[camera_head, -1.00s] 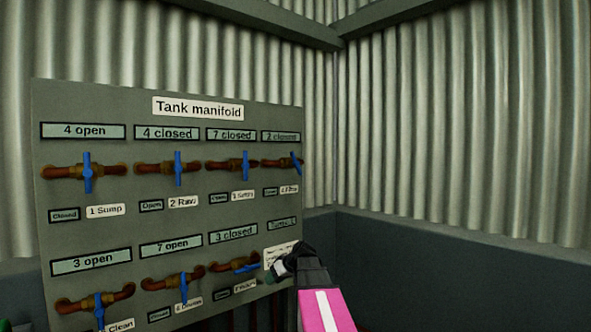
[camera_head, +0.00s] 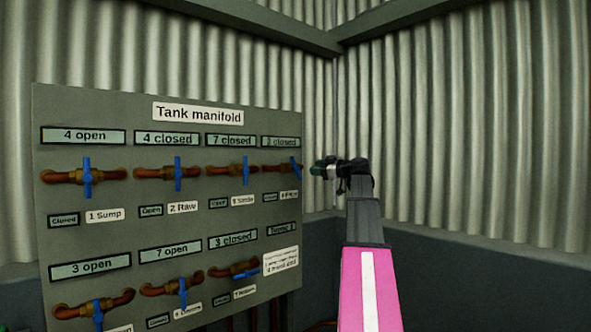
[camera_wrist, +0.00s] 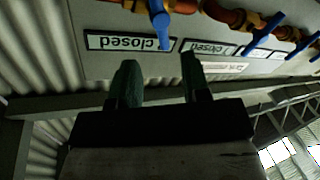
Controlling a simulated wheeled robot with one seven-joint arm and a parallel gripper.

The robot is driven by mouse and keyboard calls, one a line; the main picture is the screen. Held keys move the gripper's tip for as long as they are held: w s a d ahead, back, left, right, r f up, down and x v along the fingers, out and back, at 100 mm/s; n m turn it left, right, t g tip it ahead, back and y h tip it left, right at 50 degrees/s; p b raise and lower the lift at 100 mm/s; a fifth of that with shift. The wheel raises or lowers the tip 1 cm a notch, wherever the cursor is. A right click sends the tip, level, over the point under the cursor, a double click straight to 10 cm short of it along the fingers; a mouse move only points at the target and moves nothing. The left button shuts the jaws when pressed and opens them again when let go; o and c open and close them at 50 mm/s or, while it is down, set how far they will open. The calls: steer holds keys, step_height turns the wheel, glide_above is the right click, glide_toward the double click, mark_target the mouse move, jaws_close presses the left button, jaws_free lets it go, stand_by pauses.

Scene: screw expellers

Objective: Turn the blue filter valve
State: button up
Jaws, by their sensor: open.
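The upper-right blue valve handle (camera_head: 296,167) sits tilted on a copper pipe of the manifold board, under a sign that seems to read "2 closed". Its name plate (camera_head: 289,194) is blurred, possibly "4 Filter". My gripper (camera_head: 318,170) is just right of the board's edge at about this handle's height. In the upside-down wrist view, the dark green fingers (camera_wrist: 158,78) are open and empty, apart from the board. A blue handle (camera_wrist: 158,20), probably the same one, lies beyond them, overlapping a "closed" sign (camera_wrist: 127,42).
The board (camera_head: 215,112), headed "Tank manifold", carries several more blue-handled valves in two rows, including "1 Sump" (camera_head: 87,178) and "2 Raw" (camera_head: 178,174). Corrugated walls (camera_head: 450,130) meet at a corner behind. The space right of my arm looks clear.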

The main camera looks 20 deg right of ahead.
mark_target(295, 168)
steer(key=x, duration=1)
steer(key=shift+w+a, duration=0.15)
steer(key=shift+w, duration=0.05)
steer(key=shift+f, duration=0.1)
jaws_close()
